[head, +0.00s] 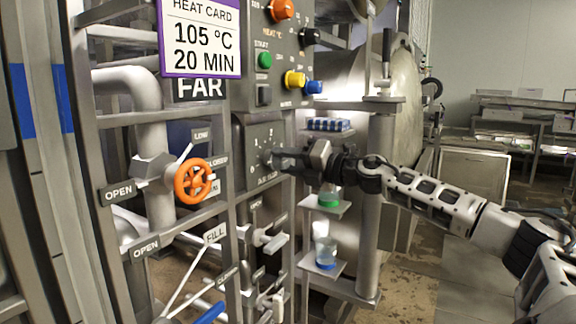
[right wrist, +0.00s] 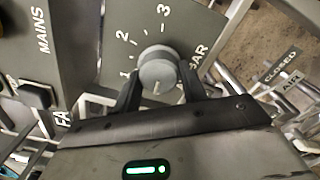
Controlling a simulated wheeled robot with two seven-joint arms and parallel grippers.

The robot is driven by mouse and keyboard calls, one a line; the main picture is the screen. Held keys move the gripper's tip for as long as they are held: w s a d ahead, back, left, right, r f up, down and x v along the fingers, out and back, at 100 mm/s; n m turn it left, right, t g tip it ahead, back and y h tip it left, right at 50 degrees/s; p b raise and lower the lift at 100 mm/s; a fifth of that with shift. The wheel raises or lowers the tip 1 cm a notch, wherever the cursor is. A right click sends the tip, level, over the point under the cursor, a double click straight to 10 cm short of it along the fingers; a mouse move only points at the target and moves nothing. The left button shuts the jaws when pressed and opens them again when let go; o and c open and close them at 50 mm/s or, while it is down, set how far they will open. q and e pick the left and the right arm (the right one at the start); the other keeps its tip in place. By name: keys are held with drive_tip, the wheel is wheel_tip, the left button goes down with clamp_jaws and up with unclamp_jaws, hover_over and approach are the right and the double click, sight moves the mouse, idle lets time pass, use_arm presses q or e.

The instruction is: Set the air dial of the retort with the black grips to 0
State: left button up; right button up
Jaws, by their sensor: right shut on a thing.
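The air dial is a round grey knob (right wrist: 158,70) on a grey panel in the right wrist view, with 1, 2, 3 and BAR printed around it. A small light mark shows low on its face; I cannot tell which number it points to, and no 0 is visible there. My right gripper (right wrist: 158,92) has its two dark fingers shut on the knob's sides. In the head view my right gripper (head: 277,160) reaches in from the right to the dial panel (head: 250,135), hiding most of the knob. My left gripper is not in view.
Above the dial is a control box (head: 284,55) with coloured knobs. An orange handwheel (head: 193,181) and pipe frame stand to the left, under a FAR sign (head: 199,88) and heat card (head: 200,38). Shelves with a beaker (head: 325,252) are below my right arm.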

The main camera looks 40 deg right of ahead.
drive_tip(key=shift+f+n, duration=0.1)
drive_tip(key=shift+n, duration=0.8)
drive_tip(key=shift+n+b, duration=0.3)
drive_tip(key=o, duration=1)
